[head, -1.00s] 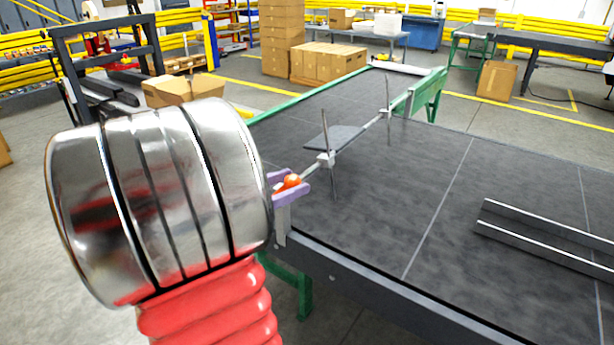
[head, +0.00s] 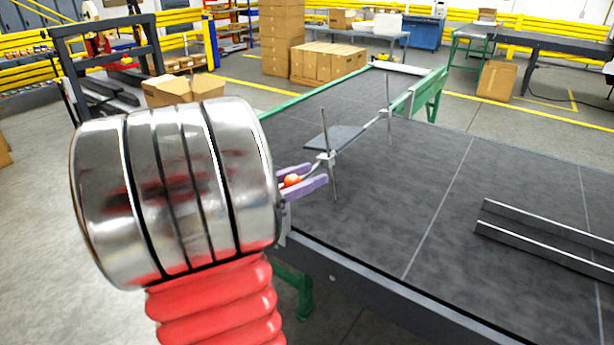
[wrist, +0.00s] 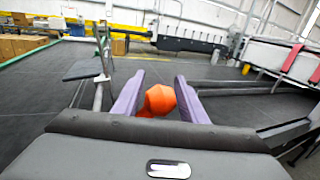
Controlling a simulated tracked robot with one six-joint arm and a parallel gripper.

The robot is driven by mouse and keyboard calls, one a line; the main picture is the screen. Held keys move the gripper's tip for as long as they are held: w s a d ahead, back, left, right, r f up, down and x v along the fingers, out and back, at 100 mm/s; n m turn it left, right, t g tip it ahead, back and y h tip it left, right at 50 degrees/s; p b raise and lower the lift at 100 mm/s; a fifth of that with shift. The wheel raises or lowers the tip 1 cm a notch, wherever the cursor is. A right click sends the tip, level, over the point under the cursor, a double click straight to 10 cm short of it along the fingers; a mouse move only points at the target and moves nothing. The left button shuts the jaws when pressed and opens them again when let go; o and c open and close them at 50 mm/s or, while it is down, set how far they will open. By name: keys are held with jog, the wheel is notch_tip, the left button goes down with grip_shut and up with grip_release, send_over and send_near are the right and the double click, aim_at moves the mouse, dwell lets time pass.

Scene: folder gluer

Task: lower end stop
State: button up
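The end stop is a dark flat plate (head: 336,138) on a thin cross bar with upright rods (head: 327,130), standing over the dark table. An orange knob (head: 292,180) sits at the near end of the bar, by the table edge. My gripper (head: 306,177) has its two purple fingers on either side of the knob. In the wrist view, the orange knob (wrist: 158,100) lies between the open fingers (wrist: 160,92), with a gap at the right finger. Whether the left finger touches it I cannot tell. The plate (wrist: 83,69) shows at left there.
The dark table (head: 420,190) has a green frame and stretches away to the right. Two metal rails (head: 540,235) lie on it at the right. The table surface between the end stop and the rails is clear. Cardboard boxes (head: 325,62) stand far behind.

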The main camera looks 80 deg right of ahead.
grip_shut()
